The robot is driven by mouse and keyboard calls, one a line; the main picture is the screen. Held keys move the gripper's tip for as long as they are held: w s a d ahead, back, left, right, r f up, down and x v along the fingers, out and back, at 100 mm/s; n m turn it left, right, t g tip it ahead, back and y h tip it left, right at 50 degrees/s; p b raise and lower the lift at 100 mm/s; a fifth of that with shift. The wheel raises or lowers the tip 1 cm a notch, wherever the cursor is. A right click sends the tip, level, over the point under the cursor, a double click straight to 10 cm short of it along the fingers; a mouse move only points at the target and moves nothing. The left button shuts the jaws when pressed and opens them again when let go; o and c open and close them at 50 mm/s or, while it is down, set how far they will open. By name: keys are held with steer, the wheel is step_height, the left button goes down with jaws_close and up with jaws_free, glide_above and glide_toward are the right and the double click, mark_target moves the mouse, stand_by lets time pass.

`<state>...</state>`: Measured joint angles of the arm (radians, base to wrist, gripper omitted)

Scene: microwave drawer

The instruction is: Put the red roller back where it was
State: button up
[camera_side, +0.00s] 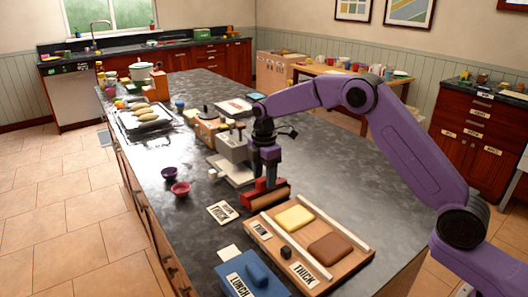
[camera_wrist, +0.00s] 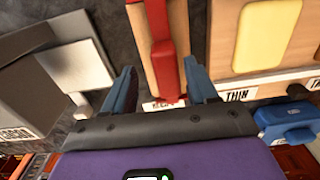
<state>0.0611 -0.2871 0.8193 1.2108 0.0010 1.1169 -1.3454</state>
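A partly hidden white label (camera_wrist: 164,104) lies by the roller's red end. Part of the roller is hidden by my gripper in the side view.
The wooden board (camera_side: 354,263) holds a yellow slab (camera_side: 294,217) and a brown slab (camera_side: 330,246), with THIN and THICK labels. A blue lunch box (camera_side: 254,279) stands in front. A grey-white machine (camera_side: 234,158) is close behind my gripper. Two small bowls (camera_side: 180,189) sit left.

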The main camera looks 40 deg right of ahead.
mark_target(264, 177)
step_height(264, 177, up, 10)
stand_by(0.3)
steer(key=s+a+r+m, duration=0.1)
steer(key=s+a, duration=0.2)
steer(key=s, duration=0.8)
steer(key=s+a+r+m, duration=0.1)
steer(key=s+a+m, duration=0.1)
steer(key=s, duration=0.9)
steer(key=s+d+f, duration=0.1)
steer(key=s+d, duration=0.2)
steer(key=s, duration=0.4)
steer(key=s+d+f+m, duration=0.1)
steer(key=s+d+f, duration=0.1)
steer(key=s, duration=0.5)
steer(key=s+d+f+m, duration=0.1)
steer(key=s+d, duration=0.3)
steer(key=s, duration=0.4)
steer(key=shift+d+f, duration=0.35)
steer(key=shift+f, duration=0.4)
